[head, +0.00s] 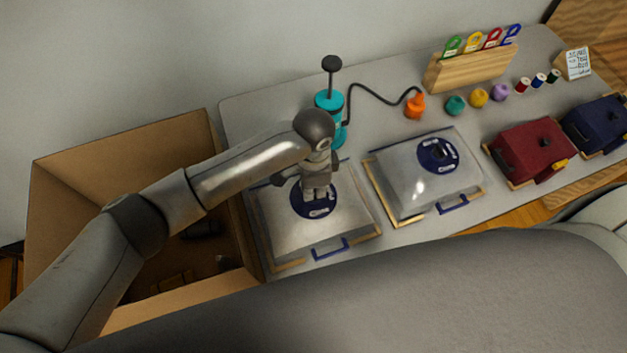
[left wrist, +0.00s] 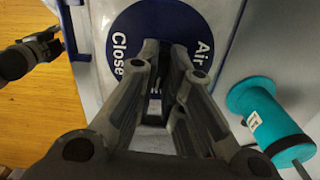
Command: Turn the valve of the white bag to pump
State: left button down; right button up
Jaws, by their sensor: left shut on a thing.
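My left gripper (head: 318,193) points down onto the round blue valve dial (head: 314,204) of the pale grey-white bag (head: 282,238) at the table's left end. In the left wrist view, my left gripper (left wrist: 165,85) is shut over the middle of the blue dial (left wrist: 150,22), which reads "Close" and "Air". The fingers hide the valve knob and where it points. A teal pump (head: 324,104) stands behind the bag, its black hose leading to an orange nozzle (head: 415,106). A dark jointed piece (left wrist: 35,52) at the left wrist view's left edge may be my right gripper; its jaws are unclear.
A second pale bag (head: 400,183) with a blue dial lies to the right, then a dark red bag (head: 531,150) and a navy bag (head: 597,124). Yarn balls, thread spools and a wooden holder (head: 450,72) stand behind. An open cardboard box (head: 125,137) is at left.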

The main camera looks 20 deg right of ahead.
aim_at(314, 191)
pick_arm(q)
jog(key=shift+n+p, duration=0.3)
jog(key=shift+n, duration=0.1)
dwell(0.3)
jog(key=c, duration=1.5)
grip_release()
jog(key=shift+c, duration=0.2)
notch_tip(314, 191, up, 12)
